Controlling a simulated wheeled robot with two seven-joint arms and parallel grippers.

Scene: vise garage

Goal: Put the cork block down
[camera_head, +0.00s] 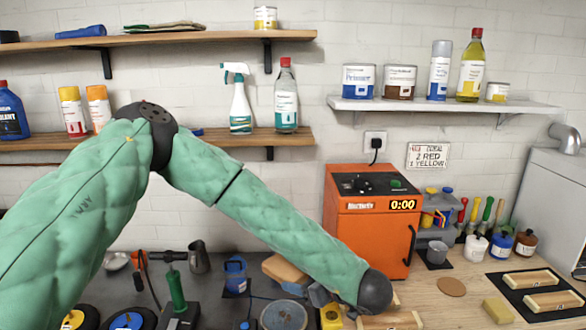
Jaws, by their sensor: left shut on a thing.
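My left arm in its green padded sleeve comes in from the left and crosses the bench to a dark wrist joint (375,291) low in the picture. My left gripper is shut on the cork block. Its fingers and the held block are hidden at or below the wrist, so I cannot tell how far they are above the bench. My right gripper is out of view.
A tan block (285,271) lies behind my forearm. An orange oven (367,222) stands behind my wrist. A round cork-coloured disc (451,287) and an olive-yellow block (498,310) lie to the right. Bare wood (425,305) lies near the disc. A dark tray (518,279) holds wooden pieces.

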